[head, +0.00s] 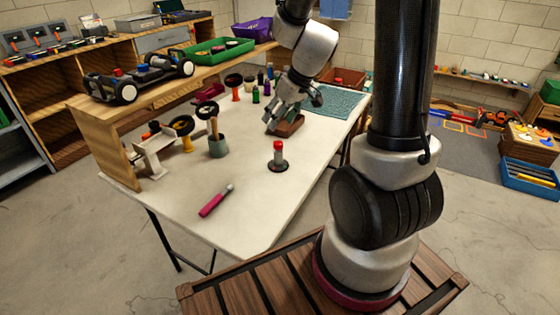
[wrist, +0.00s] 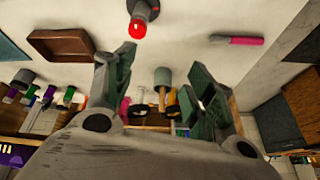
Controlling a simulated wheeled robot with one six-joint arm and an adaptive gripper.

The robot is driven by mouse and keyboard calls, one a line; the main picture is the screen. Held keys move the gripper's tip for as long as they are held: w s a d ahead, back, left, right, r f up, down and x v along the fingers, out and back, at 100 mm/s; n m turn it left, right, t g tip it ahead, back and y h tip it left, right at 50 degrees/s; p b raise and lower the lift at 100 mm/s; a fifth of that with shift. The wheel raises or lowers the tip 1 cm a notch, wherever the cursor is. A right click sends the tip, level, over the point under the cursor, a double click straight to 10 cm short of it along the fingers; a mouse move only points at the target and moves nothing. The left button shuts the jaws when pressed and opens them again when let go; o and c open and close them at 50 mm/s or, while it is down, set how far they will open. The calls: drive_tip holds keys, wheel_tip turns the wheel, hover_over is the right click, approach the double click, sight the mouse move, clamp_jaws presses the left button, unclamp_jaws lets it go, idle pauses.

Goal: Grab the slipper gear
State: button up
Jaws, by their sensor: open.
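I cannot tell for sure which part is the slipper gear. A red-topped grey post on a dark round base (head: 278,160) stands upright on the white table, and it also shows at the top of the wrist view (wrist: 138,26). Black ring-shaped parts sit on an orange stand (head: 234,84) and at a grey cup (head: 217,147). My gripper (head: 276,121) is open and empty above the table, over or near a small brown tray (head: 290,128). In the wrist view its fingers (wrist: 162,62) are apart, with the red-topped post beyond them.
A pink-handled tool (head: 213,203) lies on the near part of the white table (head: 240,215). A wooden shelf (head: 175,92) along the left carries a car chassis (head: 140,78) and a green tray (head: 220,50). Small bottles (head: 256,93) stand behind. The table's front is mostly clear.

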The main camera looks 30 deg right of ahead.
sight(275, 151)
drive_tip(key=shift+h, duration=0.4)
drive_tip(key=w+f, duration=0.1)
drive_tip(key=f, duration=0.3)
drive_tip(key=w+d+f, duration=0.1)
drive_tip(key=w+f, duration=0.1)
drive_tip(key=f, duration=0.2)
drive_tip(key=w+d+f, duration=0.1)
drive_tip(key=f, duration=0.3)
drive_tip(key=shift+w+d+f, duration=0.25)
drive_tip(key=shift+w+f, duration=0.05)
drive_tip(key=shift+w, duration=0.1)
drive_tip(key=x, duration=0.5)
drive_tip(key=shift+w+a+f, duration=0.1)
drive_tip(key=shift+w+f, duration=0.05)
drive_tip(key=shift+f, duration=0.1)
drive_tip(key=c, duration=1.2)
